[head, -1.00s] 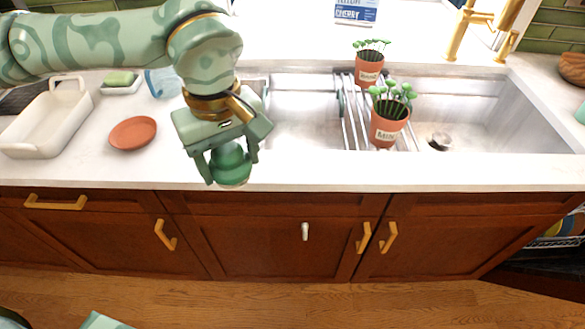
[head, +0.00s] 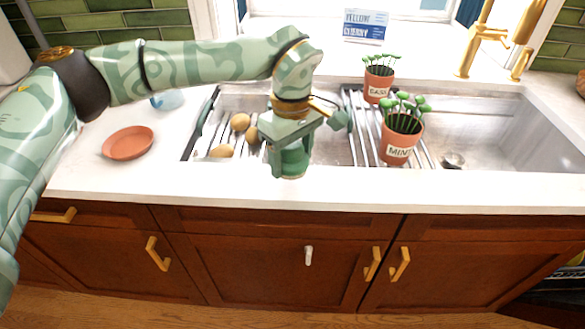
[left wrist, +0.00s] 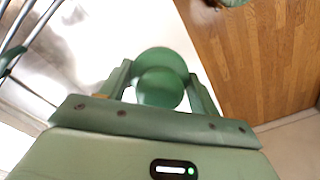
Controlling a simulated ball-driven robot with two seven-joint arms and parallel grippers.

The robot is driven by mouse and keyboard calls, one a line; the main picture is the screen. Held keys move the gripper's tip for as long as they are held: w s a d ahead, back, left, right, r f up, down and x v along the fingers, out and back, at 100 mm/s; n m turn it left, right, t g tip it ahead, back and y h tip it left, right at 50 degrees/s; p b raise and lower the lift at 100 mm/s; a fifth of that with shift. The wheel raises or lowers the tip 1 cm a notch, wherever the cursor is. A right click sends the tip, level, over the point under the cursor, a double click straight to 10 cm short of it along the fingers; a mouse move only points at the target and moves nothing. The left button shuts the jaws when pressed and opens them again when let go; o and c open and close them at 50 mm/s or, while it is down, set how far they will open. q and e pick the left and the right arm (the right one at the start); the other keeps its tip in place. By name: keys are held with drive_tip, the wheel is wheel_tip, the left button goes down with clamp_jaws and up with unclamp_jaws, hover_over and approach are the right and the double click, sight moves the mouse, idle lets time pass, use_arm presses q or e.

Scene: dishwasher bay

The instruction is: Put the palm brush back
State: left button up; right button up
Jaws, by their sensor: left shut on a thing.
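The palm brush (head: 291,163) is green with a rounded body. My left gripper (head: 289,152) is shut on it and holds it over the counter's front strip, at the near side of the sink. In the left wrist view the brush (left wrist: 160,78) shows as a round green shape between the two fingers (left wrist: 160,90). Its bristles cannot be made out. My right gripper is in neither current view.
A terracotta saucer (head: 128,142) lies on the counter (head: 110,180) at the left. Brown potato-like items (head: 240,121) sit in a sink rack. Two potted herbs, one labelled MINT (head: 398,147), stand on another rack (head: 361,130). The right basin (head: 485,120) looks empty.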

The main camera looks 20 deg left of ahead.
sight(292, 168)
use_arm(q)
wheel_tip(292, 168, down, 3)
drive_tip(key=shift+f+b, duration=0.2)
drive_tip(key=shift+b, duration=0.35)
drive_tip(key=shift+r, duration=0.15)
drive_tip(key=o, duration=0.9)
wheel_tip(292, 168, up, 11)
drive_tip(key=p, duration=0.4)
drive_tip(key=shift+r, duration=0.55)
